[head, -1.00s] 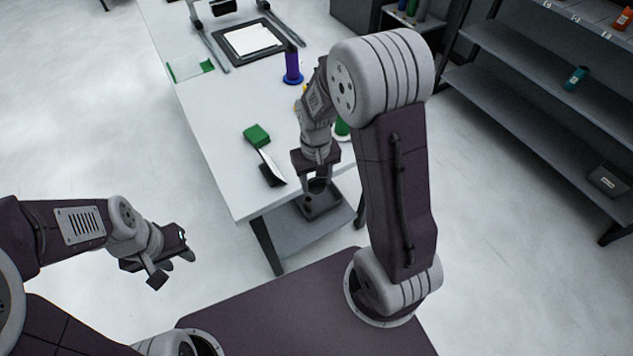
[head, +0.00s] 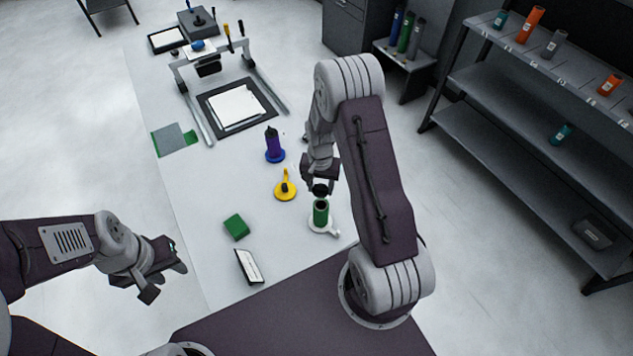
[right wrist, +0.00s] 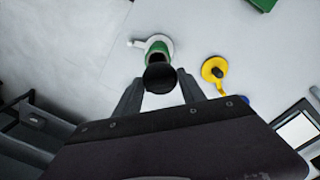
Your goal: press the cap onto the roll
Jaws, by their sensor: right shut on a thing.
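The green roll (head: 321,212) stands upright on a white holder (head: 327,227) near the right edge of the table. My right gripper (head: 320,187) is shut on a black round cap (head: 320,190), held just above the roll's open top. In the right wrist view the cap (right wrist: 160,77) sits between the fingertips and overlaps the top of the green roll (right wrist: 158,48). A gap between cap and roll is hard to judge there. My left gripper (head: 163,268) is empty, off the table at the left, its fingers apart.
A yellow holder (head: 285,190) and a purple roll on a blue base (head: 274,147) stand behind the green roll. A green block (head: 236,227) and a white-and-black tool (head: 249,266) lie to its left. A metal frame over a dark mat (head: 261,98) is further back.

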